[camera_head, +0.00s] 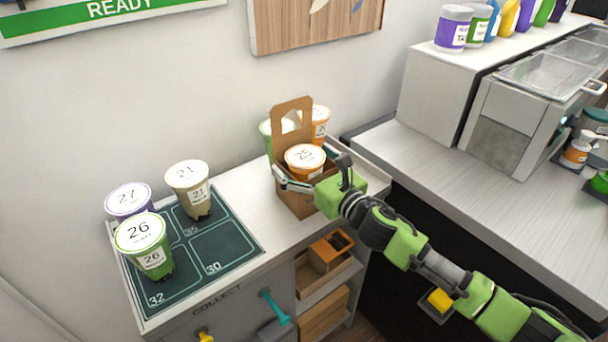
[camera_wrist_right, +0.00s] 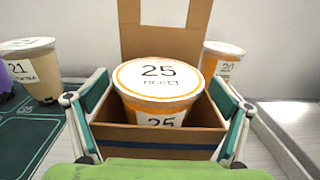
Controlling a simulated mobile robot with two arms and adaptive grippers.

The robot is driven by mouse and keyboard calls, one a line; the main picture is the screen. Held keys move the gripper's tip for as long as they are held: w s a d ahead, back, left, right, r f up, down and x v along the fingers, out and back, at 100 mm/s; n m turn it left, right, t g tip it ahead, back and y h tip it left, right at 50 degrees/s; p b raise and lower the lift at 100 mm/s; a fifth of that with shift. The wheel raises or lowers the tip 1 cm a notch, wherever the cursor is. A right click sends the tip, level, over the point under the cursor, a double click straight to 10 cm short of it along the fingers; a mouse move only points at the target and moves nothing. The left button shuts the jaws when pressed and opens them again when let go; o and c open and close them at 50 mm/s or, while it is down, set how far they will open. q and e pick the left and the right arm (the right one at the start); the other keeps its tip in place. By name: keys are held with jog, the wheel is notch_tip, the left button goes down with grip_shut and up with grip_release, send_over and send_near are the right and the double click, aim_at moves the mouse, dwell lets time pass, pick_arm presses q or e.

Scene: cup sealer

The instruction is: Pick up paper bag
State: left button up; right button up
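The brown paper bag (camera_head: 297,199) stands upright on the counter, its handle panel (camera_head: 292,120) raised at the back. It holds an orange cup with a white lid marked 25 (camera_head: 305,160). My right gripper (camera_head: 312,170) is at the bag, fingers spread wide. In the right wrist view the gripper (camera_wrist_right: 160,105) has one teal finger along each side of the bag (camera_wrist_right: 150,143), close to its walls. I cannot tell whether the fingers press on it. The handle also shows there, behind the cup (camera_wrist_right: 158,80). My left gripper is not in view.
Cups 27 (camera_head: 129,200), 26 (camera_head: 143,245) and 21 (camera_head: 188,185) stand on the dark collect mat (camera_head: 226,262). Behind the bag stand an orange cup (camera_head: 321,118) and a green-lidded cup (camera_head: 265,128). A wall rises behind; another counter (camera_head: 440,170) lies right.

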jog(key=c, duration=0.7)
jog(key=shift+o, duration=0.2)
jog(key=shift+r, duration=0.1)
jog(key=shift+w+r, duration=0.1)
jog(key=shift+r, duration=0.8)
jog(key=s+d+r, duration=0.1)
jog(key=r, duration=0.1)
jog(key=s+r, duration=0.2)
jog(key=r, duration=0.1)
jog(key=s+d+r, duration=0.1)
jog(key=r, duration=0.1)
jog(key=shift+s+d+r, duration=0.3)
jog(key=shift+s+r, duration=0.1)
jog(key=shift+c, duration=0.2)
jog(key=s+d+r+b, duration=0.1)
jog(key=s+d+r, duration=0.2)
jog(key=s, duration=0.4)
jog(key=shift+s+d+r, duration=0.2)
jog(key=shift+s+d, duration=0.1)
jog(key=shift+d, duration=0.25)
